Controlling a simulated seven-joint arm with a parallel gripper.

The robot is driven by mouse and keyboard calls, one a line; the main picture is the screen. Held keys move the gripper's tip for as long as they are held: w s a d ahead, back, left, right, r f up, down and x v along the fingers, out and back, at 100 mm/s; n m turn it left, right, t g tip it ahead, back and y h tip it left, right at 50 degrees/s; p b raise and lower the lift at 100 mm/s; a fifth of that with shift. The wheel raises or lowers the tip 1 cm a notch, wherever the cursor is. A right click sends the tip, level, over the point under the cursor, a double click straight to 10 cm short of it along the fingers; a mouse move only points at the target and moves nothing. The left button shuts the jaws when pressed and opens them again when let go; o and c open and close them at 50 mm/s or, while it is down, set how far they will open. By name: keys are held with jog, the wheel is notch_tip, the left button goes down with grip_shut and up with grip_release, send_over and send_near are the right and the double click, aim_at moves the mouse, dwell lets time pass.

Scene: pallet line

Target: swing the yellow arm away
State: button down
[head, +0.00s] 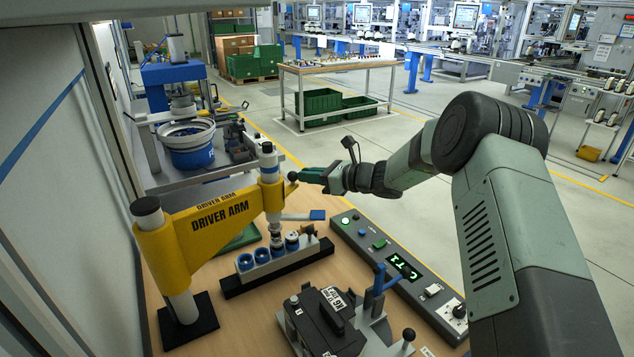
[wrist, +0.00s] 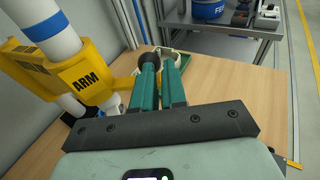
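The yellow arm (head: 212,228), marked "DRIVER ARM", reaches from a post on the left to a white and blue driver (head: 270,190). Its tool hangs over a block of blue cups (head: 268,258). In the wrist view the yellow arm (wrist: 85,80) is on the left. A black ball knob (head: 292,176) sits beside the driver; it also shows in the wrist view (wrist: 150,58). My gripper (head: 303,175) is at the knob from the right. In the wrist view its green fingers (wrist: 161,72) are close together, the knob by the left fingertip; whether they grip it is unclear.
A control box (head: 395,268) with a green display lies right of the cup block. A grey and black fixture with a blue lever (head: 380,290) stands in front. A wall closes the left side. A blue bucket (head: 190,150) is on a bench behind.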

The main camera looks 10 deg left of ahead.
jog(key=shift+a+r, duration=0.1)
jog(key=shift+a, duration=0.6)
jog(key=w+d+v, duration=0.1)
jog(key=w+v, duration=0.2)
jog(key=v, duration=1.2)
jog(key=s+d+r+n+g+h, duration=0.1)
jog(key=s+r+n+h, duration=0.4)
jog(key=s, duration=0.4)
jog(key=s+d+r+n+g+h, duration=0.1)
jog(key=s+d+r+n+h, duration=0.15)
jog(key=s+r+n, duration=0.5)
jog(key=s+d+r+n+t+h, duration=0.2)
jog(key=s+d+n+h, duration=0.2)
jog(key=s, duration=0.8)
jog(key=s+d+r+n+t+h, duration=0.2)
jog(key=s+d+n+h, duration=0.2)
jog(key=s+d, duration=0.5)
jog(key=s, duration=0.4)
jog(key=shift+s, duration=0.25)
